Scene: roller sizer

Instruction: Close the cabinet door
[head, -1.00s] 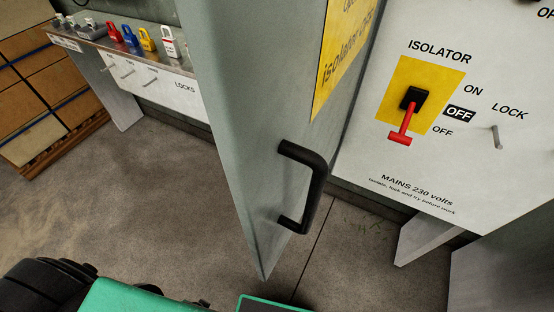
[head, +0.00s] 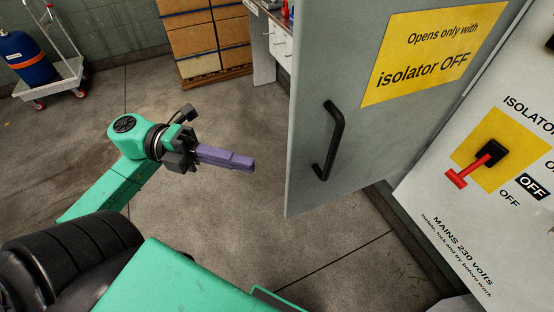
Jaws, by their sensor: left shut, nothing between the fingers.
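The cabinet door (head: 345,205) is a grey panel standing open, swung out from the cabinet on the right. It has a black bar handle (head: 333,141) and a yellow sign (head: 432,52) reading "Opens only with isolator OFF". My left gripper (head: 252,164) has purple fingers, shut with nothing between them. It is left of the door's free edge, apart from the door and handle. The cabinet's inside is hidden from here. My right gripper is out of the picture.
A white isolator panel (head: 420,195) with a red-handled switch (head: 470,172) is at right. Stacked cartons (head: 195,35) stand behind. A locks bench (head: 277,35) is partly hidden by the door. A blue drum (head: 20,57) on a trolley stands far left. The floor between is clear.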

